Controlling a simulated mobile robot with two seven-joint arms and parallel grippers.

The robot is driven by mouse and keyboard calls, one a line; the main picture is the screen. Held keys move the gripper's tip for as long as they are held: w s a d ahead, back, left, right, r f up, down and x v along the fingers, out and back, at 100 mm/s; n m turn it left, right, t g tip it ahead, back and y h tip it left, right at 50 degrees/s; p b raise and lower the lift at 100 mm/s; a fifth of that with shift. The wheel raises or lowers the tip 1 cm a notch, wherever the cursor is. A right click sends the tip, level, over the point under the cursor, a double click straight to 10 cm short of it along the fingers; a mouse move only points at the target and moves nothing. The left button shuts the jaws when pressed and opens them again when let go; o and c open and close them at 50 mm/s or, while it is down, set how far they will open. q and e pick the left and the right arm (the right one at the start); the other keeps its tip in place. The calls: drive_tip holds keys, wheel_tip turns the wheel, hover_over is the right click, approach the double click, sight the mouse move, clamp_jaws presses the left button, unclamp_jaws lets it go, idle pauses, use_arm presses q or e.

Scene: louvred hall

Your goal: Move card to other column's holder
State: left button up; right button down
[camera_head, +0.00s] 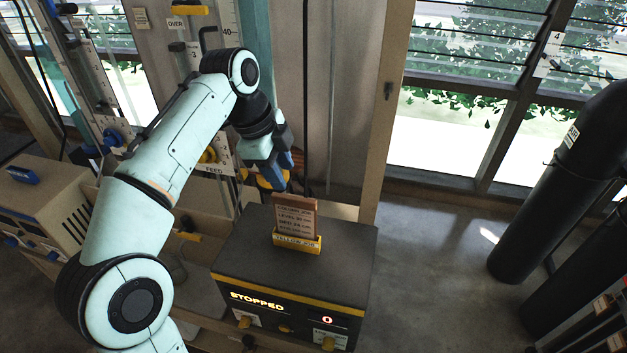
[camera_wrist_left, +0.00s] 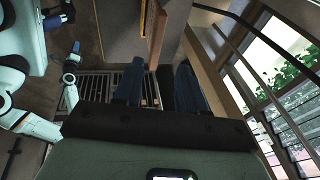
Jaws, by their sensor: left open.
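The card (camera_head: 297,217), a brown-backed plate with printed lines, stands upright in a yellow holder (camera_head: 297,243) on top of a dark box. My left gripper (camera_head: 280,182) is open, just above and behind the card's upper left side, apart from it as far as I can see. The left wrist view shows its two blue fingers (camera_wrist_left: 160,88) spread. A brown upright edge (camera_wrist_left: 157,35), perhaps the card seen edge-on, lies ahead of them. A blue holder-like piece (camera_head: 22,175) sits on the beige box at the left.
The dark box (camera_head: 345,245) shows "STOPPED" and a red 0. The beige box (camera_head: 45,208) stands at the left. Columns with pipes and scales rise behind my left arm. Dark cylinders (camera_head: 560,190) stand at the right, with clear floor (camera_head: 440,270) between.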

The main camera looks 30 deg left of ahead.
sight(292, 198)
use_arm(q)
drive_tip(key=f+b, duration=0.1)
drive_tip(key=f, duration=0.2)
drive_tip(key=shift+s+d+f+b, duration=0.1)
drive_tip(key=shift+s+d+b, duration=0.1)
drive_tip(key=shift+b, duration=0.2)
drive_tip(key=b+x, duration=0.2)
drive_tip(key=x, duration=0.3)
drive_tip(key=shift+w+f, duration=0.1)
drive_tip(key=shift+w, duration=0.05)
drive_tip(key=shift+w+d+f+b, duration=0.1)
drive_tip(key=shift+w+f+b, duration=0.25)
drive_tip(key=shift+f, duration=0.25)
use_arm(e)
drive_tip(key=s+f, duration=0.6)
drive_tip(key=shift+g, duration=0.3)
drive_tip(key=shift+w+r, duration=0.15)
use_arm(q)
drive_tip(key=shift+c, duration=0.3)
clamp_jaws()
